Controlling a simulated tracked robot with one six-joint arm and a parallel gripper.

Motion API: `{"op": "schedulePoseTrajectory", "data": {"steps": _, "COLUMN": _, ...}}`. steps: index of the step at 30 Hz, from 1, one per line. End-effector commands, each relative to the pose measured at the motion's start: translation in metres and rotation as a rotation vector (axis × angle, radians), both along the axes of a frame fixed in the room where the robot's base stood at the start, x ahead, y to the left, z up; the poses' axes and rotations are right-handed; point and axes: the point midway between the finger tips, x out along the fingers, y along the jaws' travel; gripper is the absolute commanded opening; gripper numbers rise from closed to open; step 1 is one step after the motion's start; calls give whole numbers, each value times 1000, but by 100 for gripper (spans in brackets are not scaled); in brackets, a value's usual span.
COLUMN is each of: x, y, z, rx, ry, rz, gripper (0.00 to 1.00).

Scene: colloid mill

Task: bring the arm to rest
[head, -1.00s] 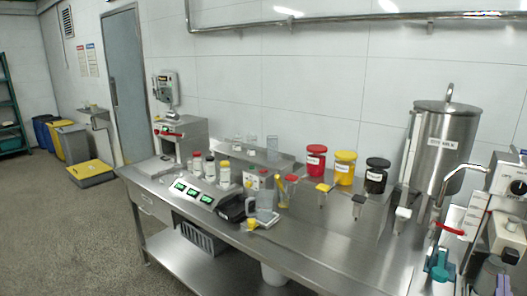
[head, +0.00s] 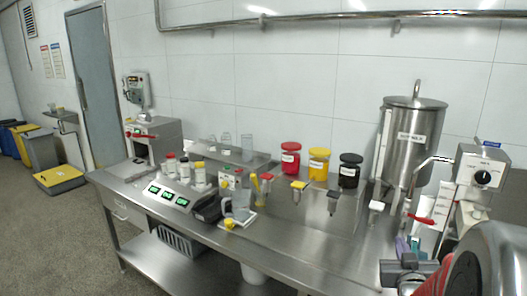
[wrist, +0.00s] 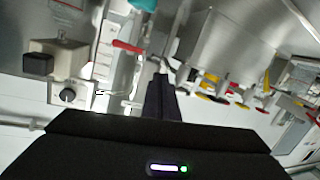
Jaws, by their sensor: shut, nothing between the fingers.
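My gripper (wrist: 160,97) shows in the wrist view as two dark fingers lying together, with nothing between them. It is clear of the bench items, and the wrist view looks upside down at the mill machine, the steel tank and the colored pots. In the head view, rounded grey and red parts of my arm fill the lower right corner, in front of the bench's right end. I cannot make out the fingertips there.
A steel bench (head: 290,238) carries a steel tank (head: 412,140), a mill machine with a black knob (head: 482,178), red (head: 290,160), yellow (head: 318,165) and black (head: 349,172) pots, and a scale panel (head: 170,196).

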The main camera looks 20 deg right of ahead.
Motion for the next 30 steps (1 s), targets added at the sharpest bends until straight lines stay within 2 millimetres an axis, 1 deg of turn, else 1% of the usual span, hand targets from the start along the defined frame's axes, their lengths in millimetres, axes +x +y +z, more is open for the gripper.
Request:
{"op": "schedulePoseTrajectory", "data": {"steps": 1, "x": 7, "y": 13, "z": 4, "rx": 13, "ry": 20, "rz": 16, "gripper": 0}}
{"op": "schedulePoseTrajectory", "data": {"steps": 6, "x": 19, "y": 54, "z": 5, "rx": 77, "ry": 115, "rz": 57, "gripper": 0}}
{"op": "schedulePoseTrajectory", "data": {"steps": 10, "x": 23, "y": 89, "z": 6, "rx": 125, "ry": 187, "rz": 91, "gripper": 0}}
{"op": "schedulePoseTrajectory", "data": {"steps": 14, "x": 21, "y": 124, "z": 7, "rx": 172, "ry": 260, "rz": 125, "gripper": 0}}
{"op": "schedulePoseTrajectory", "data": {"steps": 17, "x": 16, "y": 153, "z": 8, "rx": 208, "ry": 317, "rz": 153, "gripper": 0}}
{"op": "schedulePoseTrajectory", "data": {"steps": 23, "x": -3, "y": 212, "z": 8, "rx": 278, "ry": 438, "rz": 222, "gripper": 0}}
{"op": "schedulePoseTrajectory", "data": {"steps": 26, "x": -18, "y": 241, "z": 8, "rx": 310, "ry": 501, "rz": 255, "gripper": 0}}
{"op": "schedulePoseTrajectory", "data": {"steps": 30, "x": -44, "y": 280, "z": 9, "rx": 352, "ry": 591, "rz": 305, "gripper": 0}}
